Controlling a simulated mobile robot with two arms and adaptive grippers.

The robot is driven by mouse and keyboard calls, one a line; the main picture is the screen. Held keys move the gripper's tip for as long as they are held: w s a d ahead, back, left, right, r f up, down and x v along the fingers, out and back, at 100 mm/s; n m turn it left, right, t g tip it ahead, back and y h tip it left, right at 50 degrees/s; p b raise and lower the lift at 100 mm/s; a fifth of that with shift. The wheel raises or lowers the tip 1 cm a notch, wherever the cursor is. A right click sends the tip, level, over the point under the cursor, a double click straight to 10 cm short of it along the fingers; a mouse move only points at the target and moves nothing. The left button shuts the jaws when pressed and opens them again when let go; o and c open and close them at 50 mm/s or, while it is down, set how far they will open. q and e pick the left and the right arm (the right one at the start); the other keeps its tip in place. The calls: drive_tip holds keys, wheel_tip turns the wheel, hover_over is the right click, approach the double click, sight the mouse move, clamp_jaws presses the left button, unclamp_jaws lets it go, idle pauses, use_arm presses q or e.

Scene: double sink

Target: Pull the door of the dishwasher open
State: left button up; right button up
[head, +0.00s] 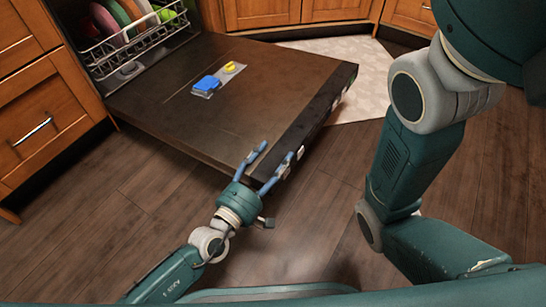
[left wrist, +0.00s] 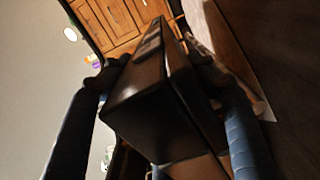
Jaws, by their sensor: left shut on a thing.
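The dishwasher door (head: 190,110) is folded down, lying nearly flat above the floor in the head view, its inner face up. My left gripper (head: 270,161) is at the near corner of the door's top edge. One finger is over the inner face and the other is past the outer edge. In the left wrist view the door's edge (left wrist: 160,90) sits between the two fingers, which are shut on it. In the head view my right arm shows at the right, but its gripper is out of view.
A dish rack (head: 125,45) with colourful plates is in the dishwasher at the upper left. A blue and yellow detergent part (head: 207,84) is on the door. Wooden cabinets (head: 40,100) stand beside it. A pale rug (head: 350,65) lies beyond. The near wooden floor is clear.

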sight(257, 185)
use_arm(q)
drive_tip(key=shift+f, duration=0.45)
drive_tip(key=o, duration=1.7)
drive_tip(key=shift+v, duration=3.8)
drive_tip(key=shift+s, duration=0.1)
